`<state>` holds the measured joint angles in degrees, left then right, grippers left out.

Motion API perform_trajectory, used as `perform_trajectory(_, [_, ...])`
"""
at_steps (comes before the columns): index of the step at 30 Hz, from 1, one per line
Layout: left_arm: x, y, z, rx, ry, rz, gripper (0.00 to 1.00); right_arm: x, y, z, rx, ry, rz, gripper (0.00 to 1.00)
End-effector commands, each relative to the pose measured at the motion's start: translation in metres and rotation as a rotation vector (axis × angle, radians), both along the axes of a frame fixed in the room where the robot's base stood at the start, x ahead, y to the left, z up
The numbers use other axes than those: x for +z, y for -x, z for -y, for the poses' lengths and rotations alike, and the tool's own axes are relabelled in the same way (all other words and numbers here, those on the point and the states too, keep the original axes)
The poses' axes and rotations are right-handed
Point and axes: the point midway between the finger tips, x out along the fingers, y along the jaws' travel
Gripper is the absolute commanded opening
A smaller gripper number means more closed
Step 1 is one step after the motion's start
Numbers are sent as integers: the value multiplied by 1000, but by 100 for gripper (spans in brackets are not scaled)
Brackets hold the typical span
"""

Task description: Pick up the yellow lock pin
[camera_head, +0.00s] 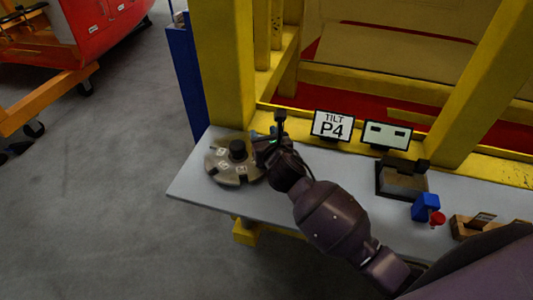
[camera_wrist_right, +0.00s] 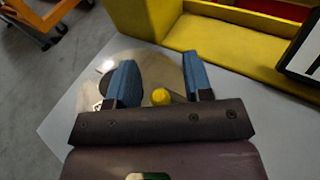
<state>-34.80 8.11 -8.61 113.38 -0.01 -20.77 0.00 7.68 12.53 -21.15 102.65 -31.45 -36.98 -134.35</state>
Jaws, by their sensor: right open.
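The yellow lock pin (camera_wrist_right: 160,96) shows in the right wrist view as a small rounded yellow head between the two blue fingers of my right gripper (camera_wrist_right: 160,75). The fingers are apart, with space on both sides of the pin. Its lower part is hidden. In the head view my right gripper (camera_head: 263,137) is over the table, at the right edge of a round notched disc (camera_head: 220,165). I cannot make out the pin in the head view. My left gripper is not in view.
The grey table (camera_head: 195,190) stands against a yellow frame (camera_head: 222,60). A dark block fixture (camera_head: 403,185) and a blue part with a red knob (camera_head: 426,208) stand to the right.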

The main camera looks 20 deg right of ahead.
Motion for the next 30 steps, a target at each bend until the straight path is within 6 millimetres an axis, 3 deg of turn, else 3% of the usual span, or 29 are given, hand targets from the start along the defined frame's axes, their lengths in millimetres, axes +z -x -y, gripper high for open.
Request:
perform_trajectory(3, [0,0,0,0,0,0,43,0,0,0,0,0,0,46])
perform_trajectory(12, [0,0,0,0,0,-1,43,0,0,0,0,0,0,0])
perform_trajectory(25, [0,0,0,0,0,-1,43,2,0,0,0,0,2,0])
perform_trajectory(30, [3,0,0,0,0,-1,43,19,0,0,0,1,5,0])
